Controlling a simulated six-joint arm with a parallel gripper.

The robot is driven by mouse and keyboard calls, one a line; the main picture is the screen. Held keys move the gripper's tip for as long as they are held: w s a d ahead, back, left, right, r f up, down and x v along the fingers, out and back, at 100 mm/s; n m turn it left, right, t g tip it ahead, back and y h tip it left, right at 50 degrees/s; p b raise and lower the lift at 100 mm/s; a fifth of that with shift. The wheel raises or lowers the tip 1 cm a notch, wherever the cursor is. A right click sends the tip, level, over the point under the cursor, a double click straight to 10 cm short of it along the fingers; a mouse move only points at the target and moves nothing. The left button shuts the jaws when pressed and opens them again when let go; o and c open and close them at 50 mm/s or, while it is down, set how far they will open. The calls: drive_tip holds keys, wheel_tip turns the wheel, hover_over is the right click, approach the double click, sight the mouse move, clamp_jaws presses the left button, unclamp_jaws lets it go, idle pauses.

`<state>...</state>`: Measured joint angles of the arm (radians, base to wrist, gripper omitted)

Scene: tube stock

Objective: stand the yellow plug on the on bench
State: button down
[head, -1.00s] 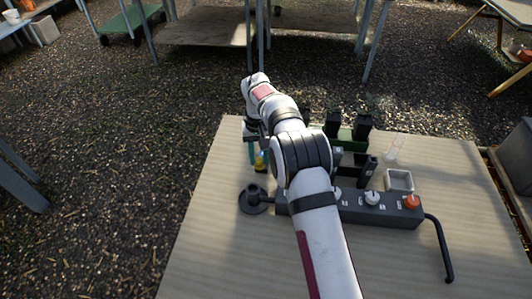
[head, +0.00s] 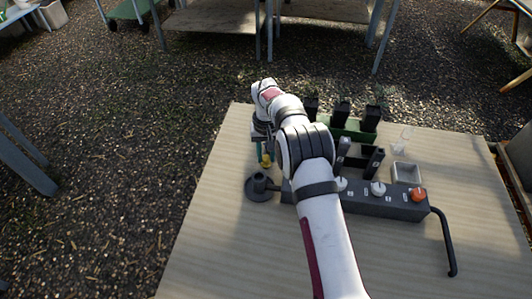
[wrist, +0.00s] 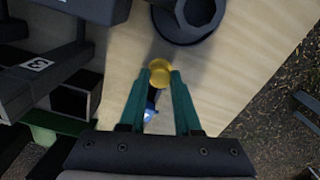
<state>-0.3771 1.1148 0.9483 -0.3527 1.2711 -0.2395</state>
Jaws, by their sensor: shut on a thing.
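The yellow plug (wrist: 160,72) is between the fingertips of my gripper (wrist: 160,80) in the wrist view, its round yellow end showing. A dark and blue part shows between the green fingers below it; I cannot tell whether it belongs to the plug. In the head view the plug (head: 266,160) is a small yellow spot below my gripper (head: 262,152), near the bench's left edge. The bench (head: 215,235) has a pale wooden top. I cannot tell whether the plug touches it. My arm partly hides the gripper.
A dark round-based holder (head: 262,190) stands just in front of the plug; it also shows in the wrist view (wrist: 188,18). A dark knob box (head: 385,203), a grey tray (head: 406,173), a clear cup (head: 402,140) and a green rack (head: 352,132) are to the right. The front-left bench is clear.

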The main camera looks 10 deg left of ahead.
drive_tip(key=shift+f, duration=0.25)
idle(0.4)
drive_tip(key=c, duration=0.5)
unclamp_jaws()
wheel_tip(320, 180, up, 16)
drive_tip(key=shift+f, duration=0.15)
